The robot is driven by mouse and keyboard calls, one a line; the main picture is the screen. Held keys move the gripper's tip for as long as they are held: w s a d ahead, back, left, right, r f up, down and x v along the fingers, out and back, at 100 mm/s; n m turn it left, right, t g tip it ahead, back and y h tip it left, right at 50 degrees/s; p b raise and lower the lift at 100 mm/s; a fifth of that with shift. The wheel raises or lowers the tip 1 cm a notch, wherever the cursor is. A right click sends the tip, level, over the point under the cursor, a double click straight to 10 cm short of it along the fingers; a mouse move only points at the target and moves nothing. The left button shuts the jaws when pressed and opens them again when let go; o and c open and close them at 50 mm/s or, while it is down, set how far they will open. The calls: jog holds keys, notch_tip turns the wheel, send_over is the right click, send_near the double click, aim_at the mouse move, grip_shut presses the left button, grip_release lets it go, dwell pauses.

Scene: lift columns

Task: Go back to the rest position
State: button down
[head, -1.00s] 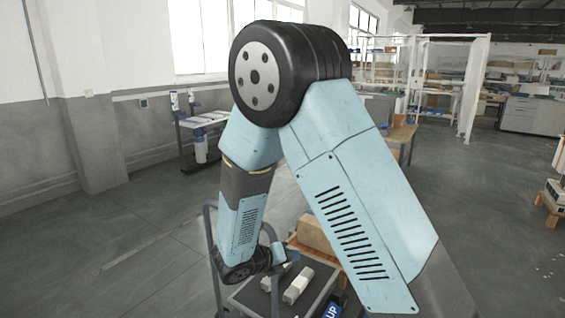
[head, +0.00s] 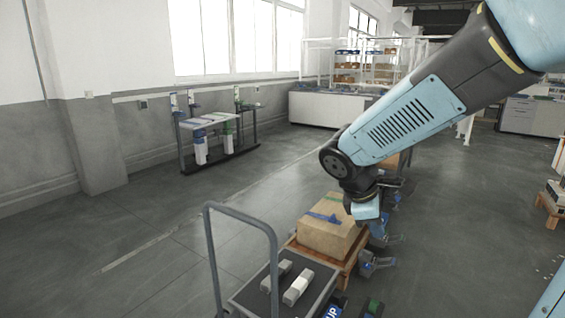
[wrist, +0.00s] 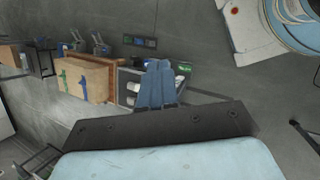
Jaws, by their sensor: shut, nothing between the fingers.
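My gripper shows in the wrist view (wrist: 158,70) as two blue fingers held together with nothing between them. In the head view my arm reaches in from the upper right and bends down at the wrist. My gripper end hangs at the right side of the cardboard box (head: 328,226), partly covering its right edge; whether it touches the box cannot be told. The fingertips are too small to make out there.
A cart (head: 252,292) with a grey handle carries two pale column parts (head: 297,287). The box rests on a wooden pallet (head: 342,262). Several lift-column parts (head: 375,263) stand right of it. A rack (head: 222,133) stands by the wall. The floor at left is clear.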

jog(key=s+d+r+m+t+y, duration=0.3)
jog(key=s+r+m+y, duration=0.2)
jog(key=s+r+m, duration=0.4)
jog(key=s+m, duration=0.3)
jog(key=m, duration=0.2)
jog(key=shift+r+t, duration=0.25)
jog(key=shift+t, duration=0.05)
